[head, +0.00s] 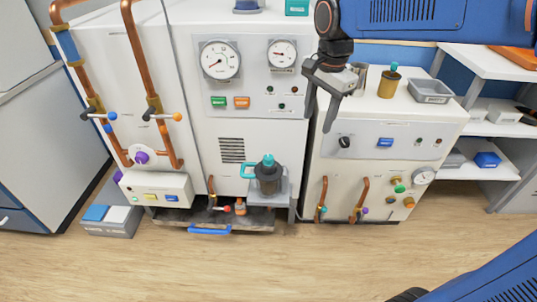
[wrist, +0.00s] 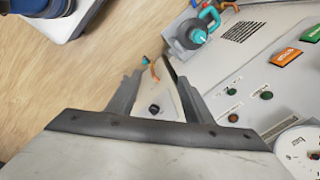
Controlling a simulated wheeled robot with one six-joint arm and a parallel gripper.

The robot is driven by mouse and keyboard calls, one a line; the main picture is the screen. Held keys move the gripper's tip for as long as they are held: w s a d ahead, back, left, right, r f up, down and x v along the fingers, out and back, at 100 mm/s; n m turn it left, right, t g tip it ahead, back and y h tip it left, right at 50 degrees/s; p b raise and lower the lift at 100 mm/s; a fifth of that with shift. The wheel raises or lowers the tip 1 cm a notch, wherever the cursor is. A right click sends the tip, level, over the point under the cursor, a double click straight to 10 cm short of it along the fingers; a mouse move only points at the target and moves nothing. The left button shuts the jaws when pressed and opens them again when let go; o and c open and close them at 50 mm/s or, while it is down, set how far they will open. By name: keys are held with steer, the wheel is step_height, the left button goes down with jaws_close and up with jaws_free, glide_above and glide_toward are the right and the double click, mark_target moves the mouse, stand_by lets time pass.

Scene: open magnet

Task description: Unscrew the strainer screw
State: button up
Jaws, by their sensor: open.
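A dark grey cylindrical housing (head: 267,182) with a teal knob (head: 268,160) on top stands upright on a small grey bracket at the front of the middle cabinet. A teal loop handle (head: 247,171) is at its left; I take this to be the strainer and its screw, though no label is readable. The housing also shows at the top of the wrist view (wrist: 190,34). My gripper (head: 317,122) is open and empty, fingers pointing down, up and right of the housing, near the gap between the middle and right cabinets. It touches nothing that I can see.
The right cabinet top holds a brass part with a teal knob (head: 389,82) and a grey tray (head: 431,91). Copper pipes with valves (head: 139,45) run down the left cabinet. A blue handle (head: 210,230) sits low in front. The wooden floor (head: 230,265) ahead is clear.

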mark_target(268, 157)
steer(key=w+a+f+m+g, duration=0.1)
steer(key=w+a+f+m, duration=0.1)
steer(key=w+a, duration=0.35)
steer(key=w+a+f+m, duration=0.1)
steer(key=w+a+m, duration=0.15)
steer(key=a, duration=0.55)
steer(key=shift+h, duration=0.3)
steer(key=f, duration=1.7)
steer(key=shift+s+d+f, duration=0.1)
steer(key=shift+s+f, duration=0.15)
steer(key=shift+s, duration=0.05)
steer(key=c, duration=1.1)
